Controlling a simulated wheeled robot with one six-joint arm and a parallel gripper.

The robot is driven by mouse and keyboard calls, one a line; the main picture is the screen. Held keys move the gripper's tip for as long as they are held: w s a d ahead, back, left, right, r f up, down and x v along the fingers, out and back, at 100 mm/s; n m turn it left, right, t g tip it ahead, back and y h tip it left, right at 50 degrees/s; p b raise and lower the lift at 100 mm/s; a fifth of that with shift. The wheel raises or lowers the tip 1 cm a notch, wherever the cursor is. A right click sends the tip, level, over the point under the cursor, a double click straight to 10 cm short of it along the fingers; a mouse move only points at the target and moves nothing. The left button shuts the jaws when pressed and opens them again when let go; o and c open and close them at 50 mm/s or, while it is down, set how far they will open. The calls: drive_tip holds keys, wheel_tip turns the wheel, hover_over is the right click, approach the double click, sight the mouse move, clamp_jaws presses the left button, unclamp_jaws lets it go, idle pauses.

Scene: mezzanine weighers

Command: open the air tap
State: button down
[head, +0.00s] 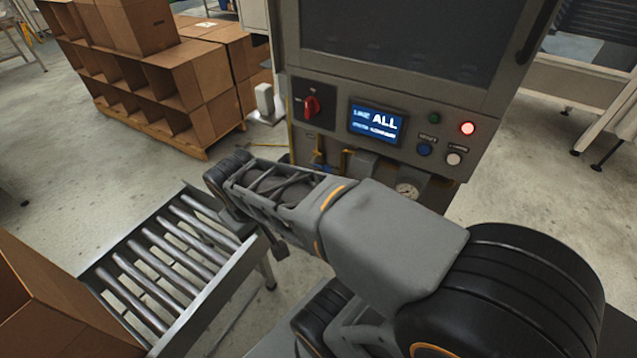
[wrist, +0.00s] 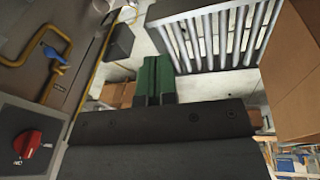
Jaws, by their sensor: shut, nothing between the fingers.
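The air tap (wrist: 55,57) has a small blue handle on a yellow pipe, at the upper left of the wrist view. In the head view a bit of its blue (head: 318,166) shows low on the grey cabinet, partly hidden behind my arm. My gripper (wrist: 153,68) has green fingers, shut and empty, in the middle of the wrist view. It is apart from the tap, which lies to its left in that view. The fingers cannot be made out in the head view. I cannot tell the handle's exact setting.
A roller conveyor (head: 240,262) stands at left. Cardboard boxes (head: 125,25) are stacked behind; another box (head: 50,310) is at front left.

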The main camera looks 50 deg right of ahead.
drive_tip(key=w+d+f+n+g+h+b, duration=0.25)
drive_tip(key=d+f+g+h+b, duration=0.6)
drive_tip(key=d+f+b, duration=0.6)
drive_tip(key=w+d+f+n+t+h+b, duration=0.3)
drive_tip(key=w+f+h+b, duration=0.6)
drive_tip(key=h, duration=0.4)
drive_tip(key=w+d+n+b, duration=0.1)
drive_tip(key=n, duration=0.1)
drive_tip(key=shift+w+n+t, duration=0.35)
drive_tip(key=shift+h+b, duration=0.25)
drive_tip(key=shift+b, duration=0.05)
drive_tip(key=b+x, duration=0.2)
drive_tip(key=x, duration=1.2)
drive_tip(key=shift+r, duration=0.1)
